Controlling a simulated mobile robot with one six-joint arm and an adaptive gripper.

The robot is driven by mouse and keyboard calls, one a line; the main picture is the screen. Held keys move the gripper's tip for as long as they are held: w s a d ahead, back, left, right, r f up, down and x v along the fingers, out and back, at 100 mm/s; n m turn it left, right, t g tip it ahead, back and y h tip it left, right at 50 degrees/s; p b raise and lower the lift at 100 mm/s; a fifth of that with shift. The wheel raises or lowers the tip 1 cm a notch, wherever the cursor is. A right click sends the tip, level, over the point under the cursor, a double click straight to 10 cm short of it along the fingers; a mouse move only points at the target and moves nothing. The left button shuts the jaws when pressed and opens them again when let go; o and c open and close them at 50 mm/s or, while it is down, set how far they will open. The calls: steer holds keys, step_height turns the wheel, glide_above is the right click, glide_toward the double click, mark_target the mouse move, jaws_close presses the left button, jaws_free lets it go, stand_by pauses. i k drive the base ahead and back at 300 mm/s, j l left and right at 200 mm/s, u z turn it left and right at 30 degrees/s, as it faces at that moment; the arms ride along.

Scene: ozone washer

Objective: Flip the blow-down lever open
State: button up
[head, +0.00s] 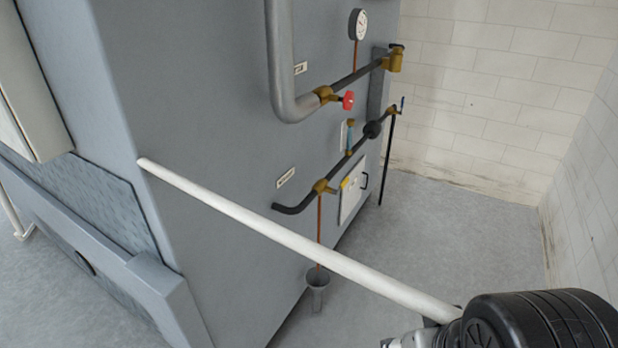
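A small valve with a blue lever (402,103) sits at the far right end of the lower dark pipe (347,160). The lever looks upright, and a black pipe (387,160) runs down from this valve toward the floor. No readable label marks it as the blow-down lever, so I cannot tell for sure that it is the one. A brass fitting (321,187) at the pipe's near end has a thin copper tube (319,235) dropping toward a grey funnel cup (317,277). My gripper does not clearly show.
A red handwheel (348,100) and a round gauge (357,24) are on the upper pipework. A long white bar (290,244) crosses the foreground. A black ribbed round part (540,322) fills the lower right corner. Floor (460,225) beside the machine is clear.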

mark_target(335, 192)
steer(key=i+l+u, duration=0.1)
steer(key=i+l, duration=0.15)
steer(key=i, duration=0.25)
steer(key=i+l+u, duration=0.1)
steer(key=i+l, duration=0.15)
steer(key=i, duration=0.25)
